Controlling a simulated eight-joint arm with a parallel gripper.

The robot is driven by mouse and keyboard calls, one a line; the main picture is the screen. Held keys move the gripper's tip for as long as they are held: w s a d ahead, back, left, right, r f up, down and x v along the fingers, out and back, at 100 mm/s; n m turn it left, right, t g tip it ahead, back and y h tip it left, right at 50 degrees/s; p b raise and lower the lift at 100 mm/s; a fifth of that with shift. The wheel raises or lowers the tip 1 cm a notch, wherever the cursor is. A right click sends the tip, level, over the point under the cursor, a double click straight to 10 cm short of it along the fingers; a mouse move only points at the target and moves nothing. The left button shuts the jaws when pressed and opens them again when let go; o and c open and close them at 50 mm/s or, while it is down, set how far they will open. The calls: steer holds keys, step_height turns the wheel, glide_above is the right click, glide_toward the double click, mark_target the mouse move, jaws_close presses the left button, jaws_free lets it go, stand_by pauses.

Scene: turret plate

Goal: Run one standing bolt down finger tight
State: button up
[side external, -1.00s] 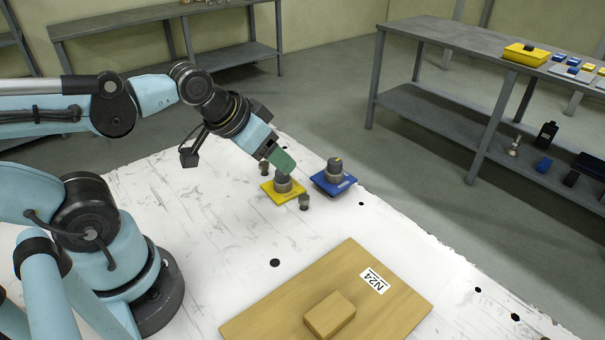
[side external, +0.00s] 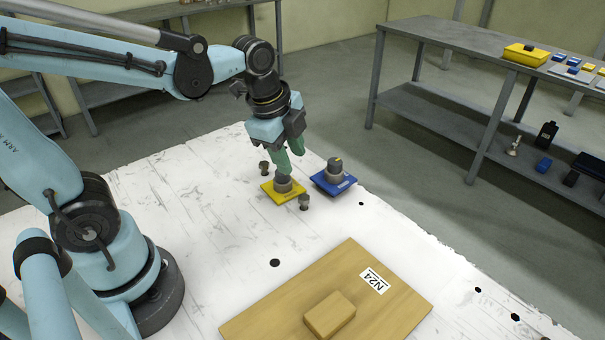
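A yellow plate (side external: 270,191) lies on the white table with a grey round turret (side external: 284,184) on it. A blue plate (side external: 325,188) with another grey turret (side external: 335,168) lies just to its right. Small dark bolt-like pieces stand at the yellow plate's sides, one at the back left (side external: 264,168) and one at the front right (side external: 304,202). My gripper (side external: 290,167) points down with its green fingers just above or at the yellow plate's turret. Whether the fingers touch it, and how wide they are apart, I cannot tell.
A wooden board (side external: 380,306) marked N24 with a wooden block (side external: 329,315) lies at the front of the white table (side external: 215,225). The table between board and plates is clear, apart from dark holes. A grey bench (side external: 450,40) stands beyond at the right.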

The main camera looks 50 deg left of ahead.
mark_target(304, 197)
steer(key=w+f+m+g, duration=0.1)
steer(key=m, duration=0.3)
steer(key=w+f+m+g, duration=0.1)
steer(key=m, duration=0.3)
steer(key=w+f+m+g, duration=0.1)
steer(key=f+m, duration=0.1)
steer(key=m, duration=0.2)
steer(key=shift+d, duration=0.25)
steer(key=shift+f+m, duration=0.4)
step_height(304, 197, down, 6)
steer(key=shift+f, duration=0.2)
steer(key=n, duration=0.4)
steer(key=shift+r, duration=0.15)
steer(key=n, duration=1.8)
steer(key=shift+n, duration=0.4)
steer(key=n, duration=0.8)
steer(key=shift+n, duration=0.4)
steer(key=n, duration=0.4)
